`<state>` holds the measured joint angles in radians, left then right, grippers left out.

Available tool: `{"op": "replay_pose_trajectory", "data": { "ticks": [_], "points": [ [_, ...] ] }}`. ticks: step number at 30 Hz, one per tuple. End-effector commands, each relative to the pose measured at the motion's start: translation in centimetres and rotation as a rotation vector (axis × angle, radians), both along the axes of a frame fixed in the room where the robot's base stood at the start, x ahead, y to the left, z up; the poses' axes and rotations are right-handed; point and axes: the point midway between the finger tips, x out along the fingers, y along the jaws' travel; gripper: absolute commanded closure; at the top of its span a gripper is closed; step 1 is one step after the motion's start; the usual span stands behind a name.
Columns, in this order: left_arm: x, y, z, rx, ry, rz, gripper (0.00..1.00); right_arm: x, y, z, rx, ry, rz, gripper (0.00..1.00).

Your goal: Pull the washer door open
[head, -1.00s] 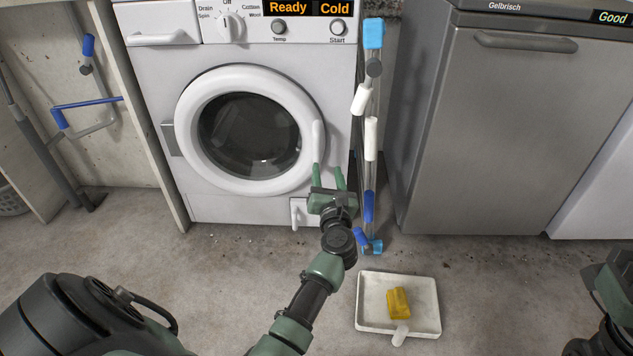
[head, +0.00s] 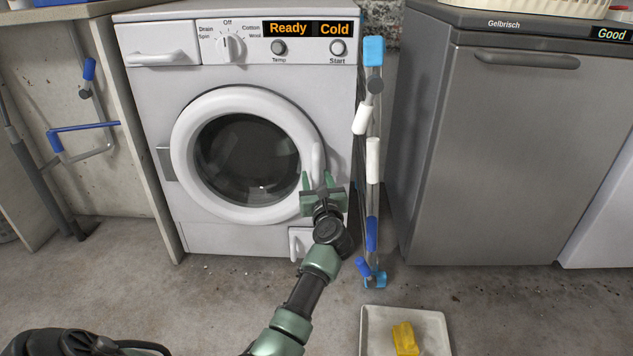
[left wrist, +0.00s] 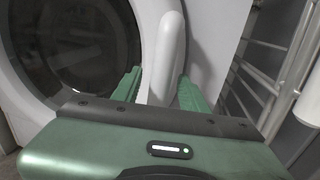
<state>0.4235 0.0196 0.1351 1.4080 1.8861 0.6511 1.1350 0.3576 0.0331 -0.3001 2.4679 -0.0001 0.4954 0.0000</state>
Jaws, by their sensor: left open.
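The white washer (head: 160,83) stands ahead, with its round door (head: 186,170) closed. The door has a white ring and dark glass (head: 245,158). Its upright white handle (head: 318,160) is on the right side of the ring. My left gripper (head: 320,182) is open at the lower part of the handle. In the left wrist view the handle (left wrist: 168,55) stands between the two green fingers (left wrist: 158,88), with a small gap on the right. I cannot tell whether the left finger touches it. My right gripper is out of view.
A folded drying rack (head: 372,150) with blue and white parts stands close to the right of the washer. A white tray (head: 375,335) with a yellow sponge (head: 404,338) lies on the floor. A wooden panel (head: 135,130) borders the washer's left.

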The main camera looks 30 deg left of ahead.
Motion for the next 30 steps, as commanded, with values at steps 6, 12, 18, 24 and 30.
{"op": "replay_pose_trajectory", "data": {
  "ticks": [6, 12, 18, 24, 30],
  "points": [
    [-0.01, -0.01, 0.02, 0.001, 0.001, 0.000, 0.73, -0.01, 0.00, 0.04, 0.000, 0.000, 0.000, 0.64],
    [-0.01, -0.04, 0.00, 0.001, 0.001, -0.001, 1.00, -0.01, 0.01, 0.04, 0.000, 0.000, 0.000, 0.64],
    [-0.02, -0.06, -0.02, 0.001, 0.001, -0.001, 1.00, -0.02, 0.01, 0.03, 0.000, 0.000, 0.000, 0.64],
    [-0.01, -0.06, -0.03, 0.001, 0.001, -0.001, 1.00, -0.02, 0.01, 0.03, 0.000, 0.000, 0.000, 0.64],
    [-0.01, -0.08, -0.04, 0.000, 0.001, -0.001, 1.00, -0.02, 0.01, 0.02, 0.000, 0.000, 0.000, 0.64]
  ]
}}
